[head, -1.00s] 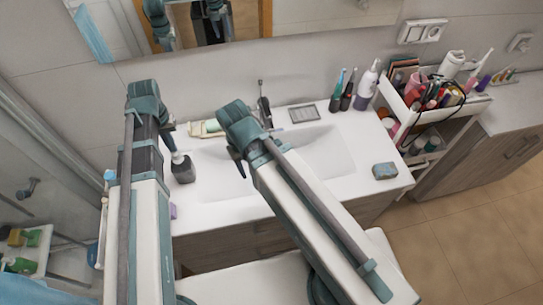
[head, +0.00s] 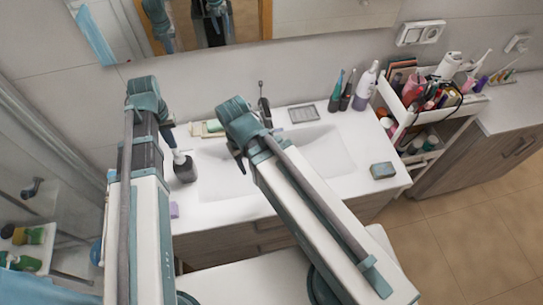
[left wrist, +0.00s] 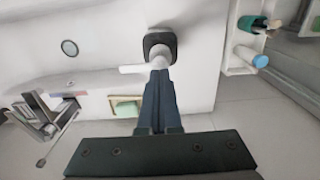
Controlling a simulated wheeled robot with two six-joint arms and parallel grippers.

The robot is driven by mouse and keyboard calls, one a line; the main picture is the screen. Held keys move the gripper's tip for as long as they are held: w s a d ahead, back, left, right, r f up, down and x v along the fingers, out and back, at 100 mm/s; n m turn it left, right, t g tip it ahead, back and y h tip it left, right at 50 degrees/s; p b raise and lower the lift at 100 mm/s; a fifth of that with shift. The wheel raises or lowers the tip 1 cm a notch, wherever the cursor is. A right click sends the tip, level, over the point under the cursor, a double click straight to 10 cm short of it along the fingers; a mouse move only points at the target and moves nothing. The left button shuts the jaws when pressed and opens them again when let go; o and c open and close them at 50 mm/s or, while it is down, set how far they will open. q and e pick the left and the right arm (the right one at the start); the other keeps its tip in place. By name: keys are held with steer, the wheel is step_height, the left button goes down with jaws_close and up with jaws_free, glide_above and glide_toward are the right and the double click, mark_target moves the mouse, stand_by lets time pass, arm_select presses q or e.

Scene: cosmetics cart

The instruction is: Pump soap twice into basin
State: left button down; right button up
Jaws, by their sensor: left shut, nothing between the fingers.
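A dark soap dispenser (head: 185,171) with a white pump head stands upright on the left side of the counter, beside the white basin (head: 215,178). In the left wrist view its white pump nozzle (left wrist: 131,69) points left above the dark bottle (left wrist: 160,40). My left gripper (head: 170,143) is shut and empty, pointing down just above the pump head. In the left wrist view its closed fingertips (left wrist: 160,76) overlap the pump; I cannot tell if they touch it. My right gripper (head: 241,164) hangs over the basin, and its jaw opening is unclear.
The faucet (head: 264,108) stands behind the basin, partly behind my right arm. Bottles and toothbrushes (head: 347,92) stand at the back right. A sponge (head: 382,170) lies at the right counter edge. A full cart (head: 405,125) stands to the right.

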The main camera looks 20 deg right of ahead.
arm_select(q)
steer(key=shift+r, duration=0.1)
arm_select(e)
steer(key=shift+r, duration=0.1)
arm_select(q)
step_height(320, 180, up, 6)
steer(key=p, duration=0.6)
arm_select(e)
step_height(320, 180, up, 6)
steer(key=shift+f, duration=0.1)
arm_select(q)
steer(key=s+d+f+m+b, duration=0.1)
steer(key=s+d+f+b, duration=0.2)
steer(key=f+b, duration=0.3)
steer(key=s+d+f+m+y+b, duration=0.1)
steer(key=s+d+f+b, duration=0.3)
steer(key=s+f+b, duration=0.2)
steer(key=s+d+f+m+b, duration=0.1)
steer(key=s+d+f+b, duration=0.2)
steer(key=s+f+b, duration=0.2)
steer(key=shift+s+d+f+b, duration=0.15)
steer(key=shift+d+f+b, duration=0.1)
steer(key=shift+f+b, duration=0.3)
arm_select(e)
step_height(320, 180, down, 18)
steer(key=shift+f, duration=0.1)
